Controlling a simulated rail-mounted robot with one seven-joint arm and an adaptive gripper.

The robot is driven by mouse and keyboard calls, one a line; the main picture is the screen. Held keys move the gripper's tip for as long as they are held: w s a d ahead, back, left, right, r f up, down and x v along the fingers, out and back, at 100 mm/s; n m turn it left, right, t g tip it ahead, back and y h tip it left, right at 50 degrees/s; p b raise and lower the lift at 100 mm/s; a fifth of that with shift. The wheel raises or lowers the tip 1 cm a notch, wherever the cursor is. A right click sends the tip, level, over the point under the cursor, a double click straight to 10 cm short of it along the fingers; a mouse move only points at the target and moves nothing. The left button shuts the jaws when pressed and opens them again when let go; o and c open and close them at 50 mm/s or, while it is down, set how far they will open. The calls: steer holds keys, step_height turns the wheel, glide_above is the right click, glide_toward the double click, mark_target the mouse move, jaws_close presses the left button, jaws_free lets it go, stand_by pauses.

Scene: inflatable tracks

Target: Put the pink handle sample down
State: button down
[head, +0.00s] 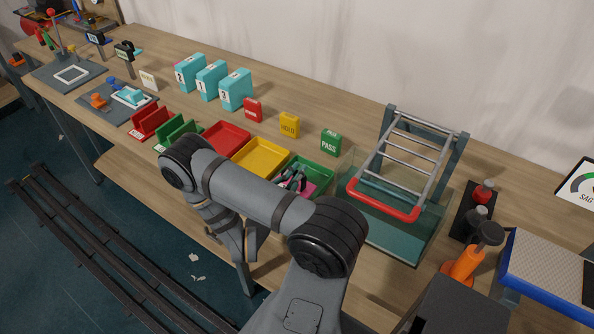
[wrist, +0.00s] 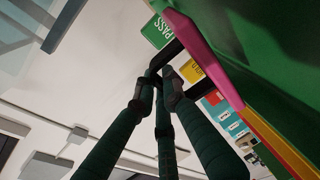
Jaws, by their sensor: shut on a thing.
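The pink handle sample (wrist: 205,50) shows in the wrist view as a pink slab with a dark handle. Its pink part shows in the head view (head: 309,188), within the outline of the green tray (head: 326,176). My gripper (wrist: 163,77) has its dark green fingers closed together at the sample's dark handle. In the head view my gripper (head: 291,179) is small and partly hidden behind my arm. I cannot tell whether the sample touches the tray floor. The green tray (wrist: 262,35) fills the upper right of the wrist view.
A yellow tray (head: 262,157) and a red tray (head: 225,138) stand left of the green one. Behind are a green PASS block (head: 331,142), a yellow HOLD block (head: 289,124) and a red block (head: 253,110). A clear tank with a metal rack (head: 412,150) stands close right.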

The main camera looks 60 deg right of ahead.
steer(key=shift+f+b, duration=0.35)
steer(key=shift+f, duration=0.5)
steer(key=shift+f+b, duration=0.3)
steer(key=shift+f, duration=0.05)
steer(key=c, duration=1.8)
jaws_free()
steer(key=shift+o, duration=0.2)
steer(key=shift+a, duration=0.1)
steer(key=v, duration=1)
steer(key=shift+a, duration=0.25)
steer(key=shift+s+a+r, duration=0.15)
steer(key=shift+s+a, duration=0.1)
steer(key=shift+a, duration=0.4)
